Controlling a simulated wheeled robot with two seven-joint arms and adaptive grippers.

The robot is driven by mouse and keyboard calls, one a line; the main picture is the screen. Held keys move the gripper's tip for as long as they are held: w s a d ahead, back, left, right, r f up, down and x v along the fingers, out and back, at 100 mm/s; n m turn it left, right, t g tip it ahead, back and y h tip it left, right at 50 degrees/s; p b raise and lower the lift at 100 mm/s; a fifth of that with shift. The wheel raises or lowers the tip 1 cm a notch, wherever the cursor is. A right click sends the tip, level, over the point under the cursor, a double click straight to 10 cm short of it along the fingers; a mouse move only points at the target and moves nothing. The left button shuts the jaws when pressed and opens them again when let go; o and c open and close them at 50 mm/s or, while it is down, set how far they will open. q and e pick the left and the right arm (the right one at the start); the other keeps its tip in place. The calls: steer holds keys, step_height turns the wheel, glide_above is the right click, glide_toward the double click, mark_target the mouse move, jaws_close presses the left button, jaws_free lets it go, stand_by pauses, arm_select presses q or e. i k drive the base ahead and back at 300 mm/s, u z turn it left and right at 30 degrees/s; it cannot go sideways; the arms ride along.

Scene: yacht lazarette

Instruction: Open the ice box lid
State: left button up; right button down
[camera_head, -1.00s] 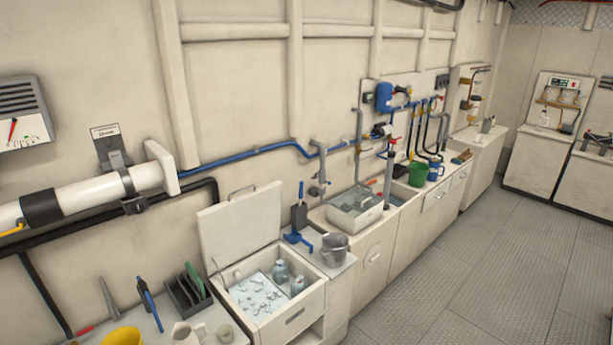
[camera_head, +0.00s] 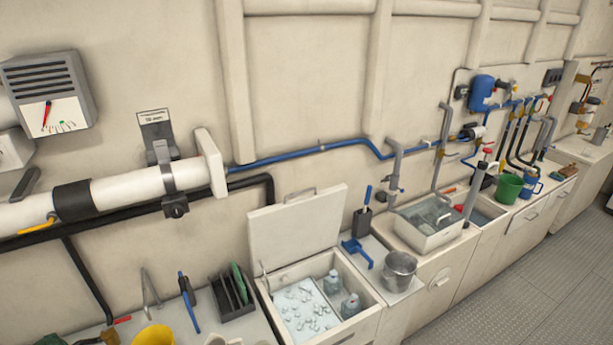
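The ice box (camera_head: 368,298) is set into the counter at the lower middle of the head view. Its white lid (camera_head: 296,228) stands raised and tilted back at the wall side, with a handle on its upper edge. The box is open. Ice (camera_head: 303,308) and a few clear bottles (camera_head: 341,292) show inside. Neither of my grippers is in view.
A white pipe (camera_head: 125,186) runs along the wall. Floor (camera_head: 540,300) at the right is clear.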

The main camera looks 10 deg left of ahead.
mark_target(285, 232)
steer(key=u, duration=0.55)
steer(key=i, duration=0.6)
steer(key=u, duration=0.7)
